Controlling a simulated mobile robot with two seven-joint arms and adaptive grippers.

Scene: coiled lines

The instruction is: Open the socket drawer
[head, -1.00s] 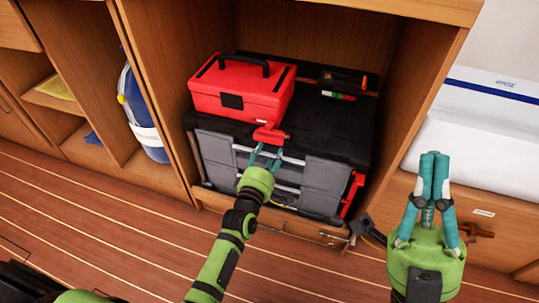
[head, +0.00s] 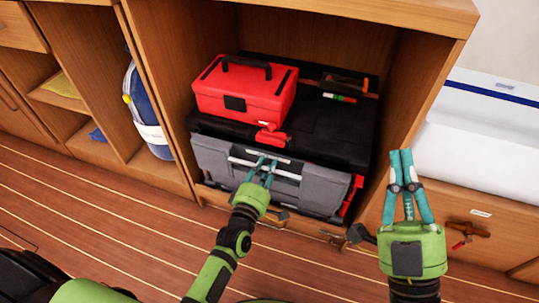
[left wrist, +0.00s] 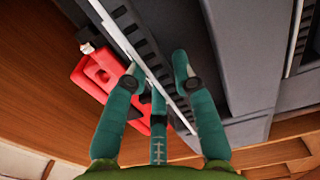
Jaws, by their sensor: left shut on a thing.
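A black tool chest (head: 335,150) with grey drawer fronts stands in the wooden cabinet bay. The upper grey drawer (head: 320,188) has a pale bar handle (head: 240,161) across its front and stands out from the chest body. My left gripper (head: 262,164) is shut on this handle. In the left wrist view the fingers (left wrist: 155,72) lie on both sides of the pale bar (left wrist: 135,52). Labels and the drawer's contents cannot be made out. My right gripper (head: 401,155) is shut and empty, raised at the right in front of the cabinet's side.
A red toolbox (head: 245,90) and a dark tool (head: 345,85) lie on the chest. A red latch (head: 270,136) hangs above the drawer. Cabinet walls close in both sides. The striped wooden floor (head: 100,215) in front is clear.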

